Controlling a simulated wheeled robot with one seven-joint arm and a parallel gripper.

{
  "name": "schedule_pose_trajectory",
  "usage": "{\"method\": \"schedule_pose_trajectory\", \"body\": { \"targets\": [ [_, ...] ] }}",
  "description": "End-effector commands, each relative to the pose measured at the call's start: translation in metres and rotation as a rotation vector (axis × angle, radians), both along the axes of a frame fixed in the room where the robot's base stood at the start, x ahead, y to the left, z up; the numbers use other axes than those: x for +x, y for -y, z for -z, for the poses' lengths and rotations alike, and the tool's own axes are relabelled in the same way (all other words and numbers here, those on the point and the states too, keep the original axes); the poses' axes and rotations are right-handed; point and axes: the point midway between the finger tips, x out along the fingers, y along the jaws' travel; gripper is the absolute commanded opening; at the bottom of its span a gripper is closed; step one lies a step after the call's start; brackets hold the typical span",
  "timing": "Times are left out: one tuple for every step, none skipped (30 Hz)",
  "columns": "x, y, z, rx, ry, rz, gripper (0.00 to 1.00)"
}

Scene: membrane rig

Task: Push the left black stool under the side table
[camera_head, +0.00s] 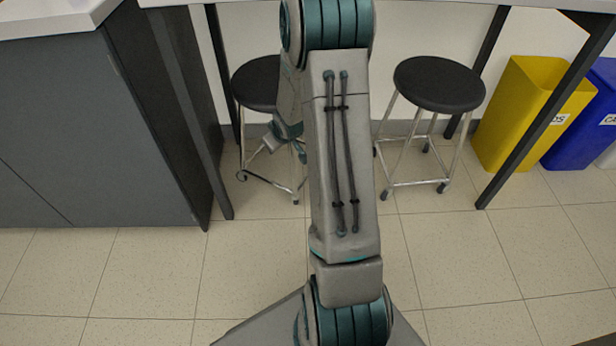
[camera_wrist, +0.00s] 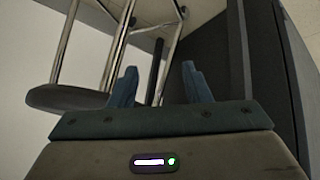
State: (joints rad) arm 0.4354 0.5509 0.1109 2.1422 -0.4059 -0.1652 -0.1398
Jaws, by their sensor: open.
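The left black stool (camera_head: 257,82) has a round black seat and metal legs. It stands at the side table (camera_head: 440,3), whose pale top runs along the top edge of the head view. My arm hides the stool's right part. My gripper (camera_head: 272,142) shows partly in the head view, low among the stool's legs, below seat height. In the wrist view my gripper (camera_wrist: 160,84) is open, with nothing between its two blue fingers. There the view looks inverted: the stool's seat (camera_wrist: 65,98) is at the left and its legs rise beside the left finger. Contact cannot be told.
A second black stool (camera_head: 440,84) stands to the right. A yellow bin (camera_head: 530,110) and a blue bin (camera_head: 590,120) are at the far right. A dark cabinet (camera_head: 90,120) stands left, close to a dark table leg (camera_head: 190,110). The front floor is clear apart from my base.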

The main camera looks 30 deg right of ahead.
Motion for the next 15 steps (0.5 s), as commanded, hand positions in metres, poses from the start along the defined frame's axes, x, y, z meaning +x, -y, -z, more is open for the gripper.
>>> {"method": "schedule_pose_trajectory", "body": {
  "targets": [
    [0.007,0.01,0.015,0.012,0.026,-0.007,0.44],
    [0.012,0.015,0.023,0.017,0.047,-0.016,0.44],
    [0.017,0.021,0.033,0.024,0.077,-0.026,0.44],
    [0.021,0.026,0.041,0.029,0.1,-0.033,0.44],
    [0.024,0.03,0.049,0.037,0.124,-0.039,0.44],
    [0.028,0.035,0.06,0.047,0.155,-0.046,0.44],
    [0.03,0.039,0.067,0.055,0.181,-0.051,0.44],
    [0.032,0.042,0.075,0.063,0.205,-0.056,0.44],
    [0.033,0.047,0.085,0.074,0.241,-0.059,0.44],
    [0.034,0.05,0.092,0.082,0.266,-0.062,0.44],
    [0.034,0.054,0.1,0.091,0.294,-0.062,0.44],
    [0.034,0.057,0.109,0.104,0.331,-0.062,0.44],
    [0.033,0.06,0.116,0.113,0.36,-0.063,0.44],
    [0.032,0.062,0.123,0.122,0.388,-0.061,0.44],
    [0.03,0.065,0.132,0.134,0.428,-0.057,0.44]
  ]
}}
